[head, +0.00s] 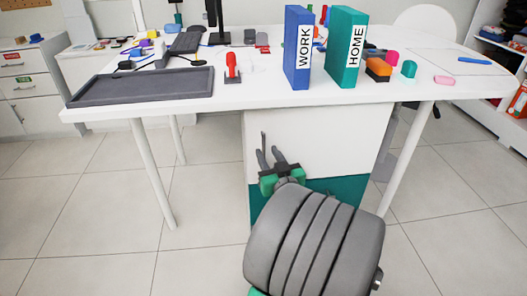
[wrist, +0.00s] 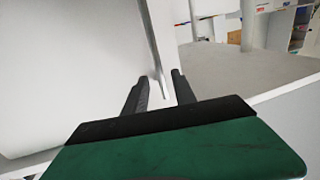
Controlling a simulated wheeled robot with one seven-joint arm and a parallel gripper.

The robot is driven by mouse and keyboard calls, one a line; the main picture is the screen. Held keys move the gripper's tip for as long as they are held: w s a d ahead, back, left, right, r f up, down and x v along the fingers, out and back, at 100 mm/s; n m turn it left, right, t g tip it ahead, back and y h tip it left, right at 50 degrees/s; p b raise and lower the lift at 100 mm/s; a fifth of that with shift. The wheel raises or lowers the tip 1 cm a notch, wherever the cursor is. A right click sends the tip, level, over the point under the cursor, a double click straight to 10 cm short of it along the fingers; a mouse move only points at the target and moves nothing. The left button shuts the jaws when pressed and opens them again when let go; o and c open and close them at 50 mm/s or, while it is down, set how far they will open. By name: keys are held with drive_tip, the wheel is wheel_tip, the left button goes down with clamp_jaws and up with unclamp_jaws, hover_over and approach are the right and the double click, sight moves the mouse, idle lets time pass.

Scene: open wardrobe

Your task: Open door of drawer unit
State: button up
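The drawer unit (head: 325,140) stands under the white desk, its upper face white and its lower part teal. A thin dark upright piece, perhaps its handle (head: 263,140), shows near the left edge of the white face. My gripper (head: 270,153) is in front of this face at its lower left. In the wrist view, its two dark fingers (wrist: 161,85) are apart, with a thin pale upright strip (wrist: 165,82) between them. A gap shows beside the strip; I cannot tell whether a finger touches it. A large white panel (wrist: 65,65) fills the left. My arm hides part of the unit's lower front.
The desk (head: 230,97) overhangs the unit, with slim legs (head: 152,175) on either side. A blue binder (head: 291,50), a teal binder (head: 340,62) and a dark tray (head: 140,88) stand on top. The tiled floor (head: 90,220) is clear at left.

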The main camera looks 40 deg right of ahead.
sight(264, 149)
drive_tip(key=x, duration=0.4)
clamp_jaws()
idle(1.4)
